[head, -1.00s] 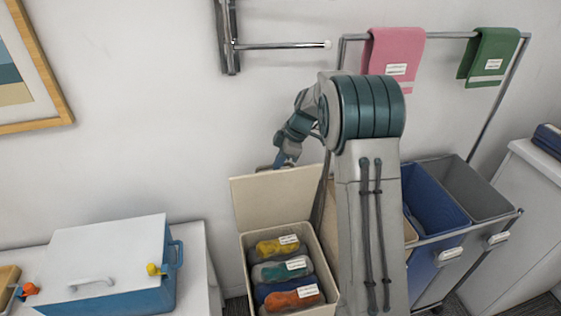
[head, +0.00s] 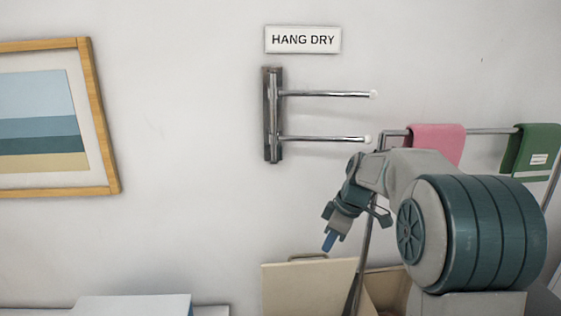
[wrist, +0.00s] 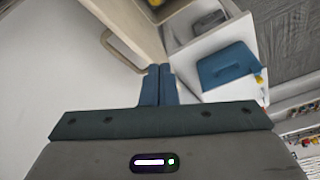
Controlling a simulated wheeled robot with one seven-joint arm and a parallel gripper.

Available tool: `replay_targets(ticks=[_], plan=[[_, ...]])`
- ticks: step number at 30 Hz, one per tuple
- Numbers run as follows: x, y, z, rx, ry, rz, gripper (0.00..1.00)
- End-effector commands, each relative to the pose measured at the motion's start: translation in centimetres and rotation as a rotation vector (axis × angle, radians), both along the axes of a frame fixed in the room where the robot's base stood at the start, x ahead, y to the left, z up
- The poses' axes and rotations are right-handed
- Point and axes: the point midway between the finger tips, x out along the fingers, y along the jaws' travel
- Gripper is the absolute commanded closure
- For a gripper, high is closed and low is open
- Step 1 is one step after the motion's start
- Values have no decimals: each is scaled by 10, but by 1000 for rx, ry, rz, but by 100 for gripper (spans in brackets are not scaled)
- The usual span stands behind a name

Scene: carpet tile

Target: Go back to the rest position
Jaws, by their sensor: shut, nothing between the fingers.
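My gripper (head: 329,242) is in the head view, pointing down in front of the wall, just above the raised lid of the cream box (head: 308,287). Its blue fingers also show in the wrist view (wrist: 158,85), pressed together with nothing between them. My arm is bent, with its large ribbed joint at the lower right of the head view. The wrist view shows the cream box's panel (wrist: 125,28) close to the fingertips, and I cannot tell whether they touch.
A wall rack with two bars (head: 325,139) is above my gripper, under a HANG DRY sign (head: 303,39). Pink (head: 437,146) and green (head: 533,150) towels hang at right. A blue case with a white lid (head: 132,305) is at lower left. A framed picture (head: 45,120) hangs left.

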Motion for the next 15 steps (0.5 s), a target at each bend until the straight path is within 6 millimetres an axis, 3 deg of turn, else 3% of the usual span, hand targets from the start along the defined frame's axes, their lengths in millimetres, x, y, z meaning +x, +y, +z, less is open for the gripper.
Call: replay_targets(ticks=[1,7,15], plan=[[-20,1,7,-15,11,-69,100],[-90,0,16,-62,51,-375,100],[-185,-6,7,-86,56,-783,100]])
